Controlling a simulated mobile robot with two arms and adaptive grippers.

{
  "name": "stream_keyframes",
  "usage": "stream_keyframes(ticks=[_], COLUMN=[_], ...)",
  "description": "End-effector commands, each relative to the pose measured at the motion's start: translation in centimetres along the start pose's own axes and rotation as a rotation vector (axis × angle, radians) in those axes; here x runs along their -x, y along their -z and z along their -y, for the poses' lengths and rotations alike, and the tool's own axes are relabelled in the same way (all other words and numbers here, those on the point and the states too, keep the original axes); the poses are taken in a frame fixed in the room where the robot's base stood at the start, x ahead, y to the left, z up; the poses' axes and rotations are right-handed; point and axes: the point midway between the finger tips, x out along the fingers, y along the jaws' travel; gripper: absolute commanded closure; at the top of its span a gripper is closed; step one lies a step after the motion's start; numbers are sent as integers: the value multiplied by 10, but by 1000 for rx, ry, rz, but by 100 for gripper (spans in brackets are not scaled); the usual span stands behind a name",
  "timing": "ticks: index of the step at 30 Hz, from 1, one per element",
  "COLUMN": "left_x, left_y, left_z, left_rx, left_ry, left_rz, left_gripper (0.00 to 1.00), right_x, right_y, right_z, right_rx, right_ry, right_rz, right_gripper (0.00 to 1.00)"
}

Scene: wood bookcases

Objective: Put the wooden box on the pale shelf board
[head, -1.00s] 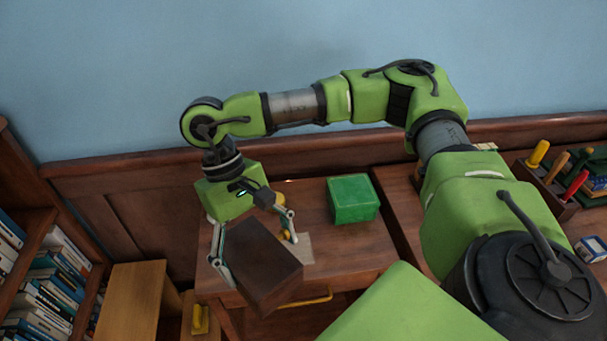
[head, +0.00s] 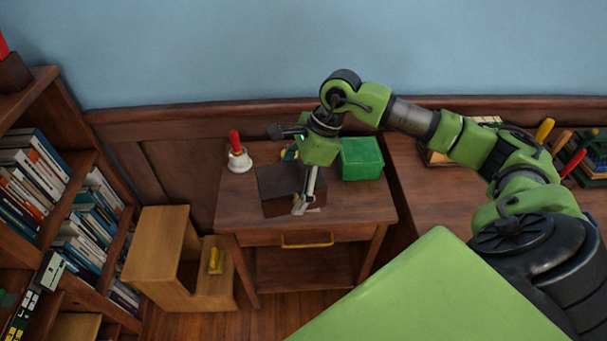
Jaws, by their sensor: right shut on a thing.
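The wooden box (head: 276,188) is a dark brown block at the small side table, left of the green box. My right gripper (head: 297,192) is shut on it from above. One finger shows along its right side; the other is hidden. I cannot tell whether the box touches the tabletop or hangs just above it. A pale board (head: 76,328) shows low in the bookcase at the bottom left, cut by the picture edge. My left gripper is not in view.
The side table (head: 353,209) also holds a green box (head: 361,159) and a red-handled bell (head: 238,157). A pale step stool (head: 158,245) with a yellow object (head: 215,261) stands between it and the bookcase (head: 72,165). Tools stand at the far right.

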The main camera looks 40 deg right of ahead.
Motion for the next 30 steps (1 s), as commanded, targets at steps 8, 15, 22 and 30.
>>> stream_keyframes(ticks=[8, 15, 22, 30], left_x=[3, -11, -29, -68], left_y=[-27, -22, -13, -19], left_z=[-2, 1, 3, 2], left_rx=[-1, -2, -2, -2], left_ry=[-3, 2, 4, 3], left_rz=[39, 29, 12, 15], left_gripper=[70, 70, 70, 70], right_x=[8, -7, -20, -57], right_y=[24, 44, 64, 92], right_z=[23, 64, 104, 136], right_rx=[-187, -192, -190, -188], right_ry=[79, 80, 79, 78], right_rz=[3, 7, 7, 6], right_gripper=[52, 52, 52, 52])
